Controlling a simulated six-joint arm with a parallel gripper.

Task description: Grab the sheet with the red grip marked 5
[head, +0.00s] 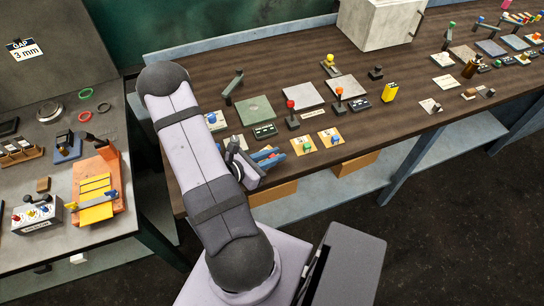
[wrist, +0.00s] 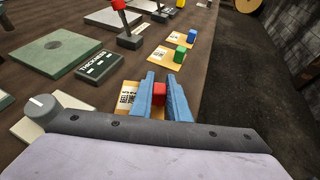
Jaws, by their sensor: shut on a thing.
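A small red grip (wrist: 159,94) stands on an orange-yellow sheet (wrist: 128,97) with a printed white label, near the table's edge in the wrist view. My gripper (wrist: 160,82) has its blue fingers on either side of the red grip and is shut on it. The number on the sheet is too small to read. The sheet appears to lie on the table.
Similar sheets with a green grip (wrist: 180,55) and a blue grip (wrist: 192,36) lie in a row just beyond. A dark labelled block (wrist: 98,65) and a green plate (wrist: 50,52) stand to the left. The bench edge drops off at the right.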

